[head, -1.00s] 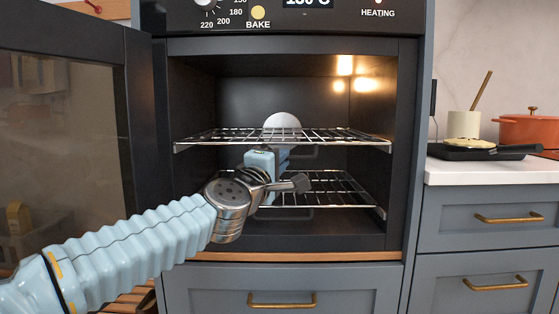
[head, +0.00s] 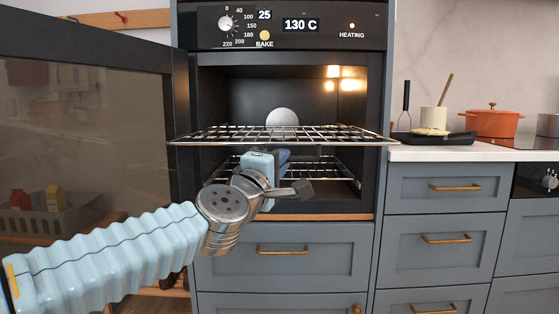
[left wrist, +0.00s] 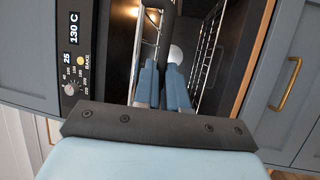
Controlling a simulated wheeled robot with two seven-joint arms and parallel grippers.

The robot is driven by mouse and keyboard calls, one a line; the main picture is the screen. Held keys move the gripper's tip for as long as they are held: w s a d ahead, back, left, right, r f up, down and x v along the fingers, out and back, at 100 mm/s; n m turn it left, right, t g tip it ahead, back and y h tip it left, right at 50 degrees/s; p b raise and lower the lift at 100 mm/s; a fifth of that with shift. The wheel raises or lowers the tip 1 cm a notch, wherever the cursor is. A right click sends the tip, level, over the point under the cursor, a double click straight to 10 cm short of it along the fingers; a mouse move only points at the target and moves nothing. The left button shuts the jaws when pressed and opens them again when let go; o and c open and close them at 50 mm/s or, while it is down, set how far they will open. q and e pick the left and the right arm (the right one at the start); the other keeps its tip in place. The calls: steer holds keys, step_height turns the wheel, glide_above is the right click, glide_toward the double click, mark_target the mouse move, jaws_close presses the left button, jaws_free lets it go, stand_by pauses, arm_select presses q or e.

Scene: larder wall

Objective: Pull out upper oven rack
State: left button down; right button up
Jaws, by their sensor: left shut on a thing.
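The upper oven rack (head: 335,134) is a wire grid whose front edge stands forward of the oven opening and spans wider than it. A white round object (head: 283,117) shows at the rack's rear; it also appears in the left wrist view (left wrist: 176,54). My left gripper (head: 272,157) is just under the rack's front edge. In the left wrist view its blue fingers (left wrist: 162,88) are closed around a dark bar (left wrist: 168,40), the upper rack's front handle. The grip itself is partly hidden by the fingers. My right gripper is not in view.
The lower rack (head: 335,172) is inside the oven. The oven door (head: 90,130) stands open at the left. At the right, a counter (head: 440,152) holds a dark pan (head: 450,138) and an orange pot (head: 493,122). Drawers with brass handles are below.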

arm_select(q)
steer(key=shift+s, duration=0.2)
steer(key=c, duration=1.5)
jaws_free()
steer(key=shift+s, duration=0.1)
steer(key=b+v, duration=0.1)
steer(key=v, duration=1.2)
steer(key=shift+s+a+f, duration=0.15)
steer(key=shift+s+f, duration=0.05)
steer(key=shift+s, duration=0.05)
